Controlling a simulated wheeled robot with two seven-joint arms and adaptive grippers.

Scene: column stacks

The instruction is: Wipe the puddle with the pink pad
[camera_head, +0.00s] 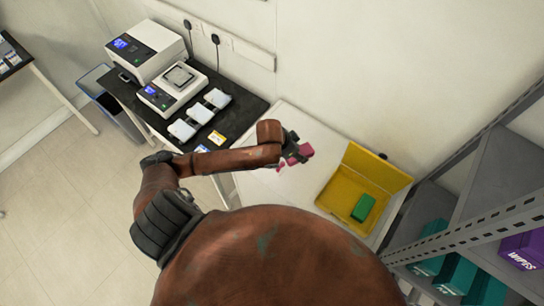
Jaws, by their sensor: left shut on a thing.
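My left gripper (292,157) is over the white table (262,201), with its arm reaching in from the left. It is shut on the pink pad (305,151), which shows at the right of the dark fingers. The fingers hide part of the pad, and I cannot tell whether it touches the tabletop. A small pinkish patch (281,166) shows just left of the fingers. I cannot tell whether it is the puddle or another part of the pad. No other puddle is clear to see. My right gripper is out of view.
An open yellow case (332,194) with a green block (363,208) stands right of the gripper. A black bench (243,108) with white devices (173,88) and several small white trays is at the left. Metal shelving (490,215) with bins stands at the right.

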